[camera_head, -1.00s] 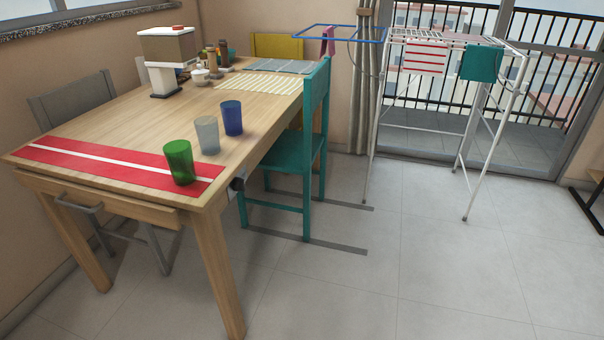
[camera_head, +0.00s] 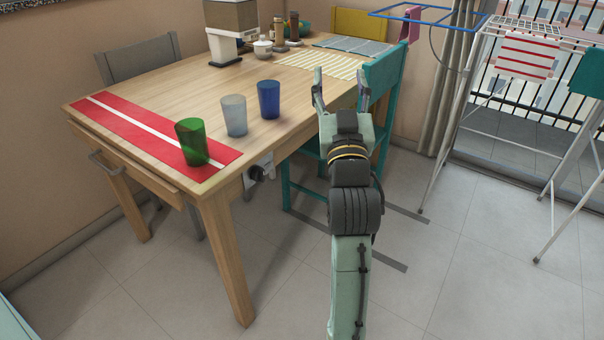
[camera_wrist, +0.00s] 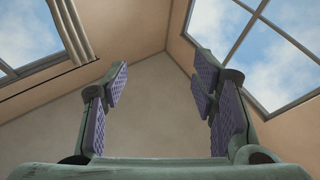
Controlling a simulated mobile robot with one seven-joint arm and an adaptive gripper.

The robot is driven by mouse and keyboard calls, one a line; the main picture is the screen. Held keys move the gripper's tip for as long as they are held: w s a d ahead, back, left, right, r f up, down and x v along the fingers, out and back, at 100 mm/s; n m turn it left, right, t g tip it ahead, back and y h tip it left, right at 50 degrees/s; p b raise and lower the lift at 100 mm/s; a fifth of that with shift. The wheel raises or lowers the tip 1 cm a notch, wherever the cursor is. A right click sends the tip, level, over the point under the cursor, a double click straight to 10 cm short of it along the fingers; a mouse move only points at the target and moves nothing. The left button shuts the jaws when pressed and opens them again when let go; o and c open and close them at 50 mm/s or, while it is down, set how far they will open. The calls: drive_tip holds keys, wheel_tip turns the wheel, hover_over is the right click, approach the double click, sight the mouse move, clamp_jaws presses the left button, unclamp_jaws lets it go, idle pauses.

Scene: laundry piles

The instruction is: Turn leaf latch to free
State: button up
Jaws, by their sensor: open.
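The leaf latch appears to be the dark knob (camera_head: 262,172) on a pale plate (camera_head: 258,166) at the right side of the table, just under the top. Its exact turn is too small to tell. The wooden table (camera_head: 190,95) stands left of my arm. My gripper (camera_head: 340,84) is raised to the right of the table's edge, beyond the knob and in front of the teal chair. It is open and empty, and apart from the knob. In the wrist view its two padded fingers (camera_wrist: 162,88) are spread wide, with only walls and windows beyond.
Green (camera_head: 192,142), grey (camera_head: 234,116) and blue (camera_head: 268,99) cups stand near the table's right edge. A teal chair (camera_head: 382,72) is tucked at that side. A drying rack (camera_head: 540,130) stands at right. The floor (camera_head: 460,290) in front is clear.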

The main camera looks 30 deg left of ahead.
drive_tip(key=w+d+f+m+g+h, duration=0.1)
drive_tip(key=w+d+f+h, duration=0.2)
drive_tip(key=w+d+f, duration=0.5)
drive_tip(key=n+g+y, duration=0.9)
drive_tip(key=n+g, duration=0.6)
drive_tip(key=g, duration=0.4)
approach(264, 176)
drive_tip(key=shift+m, duration=0.3)
drive_tip(key=a+p, duration=0.2)
drive_tip(key=a, duration=0.7)
drive_tip(key=shift+a+r, duration=0.1)
drive_tip(key=shift+a, duration=0.1)
drive_tip(key=shift+c, duration=0.2)
drive_tip(key=c, duration=1.1)
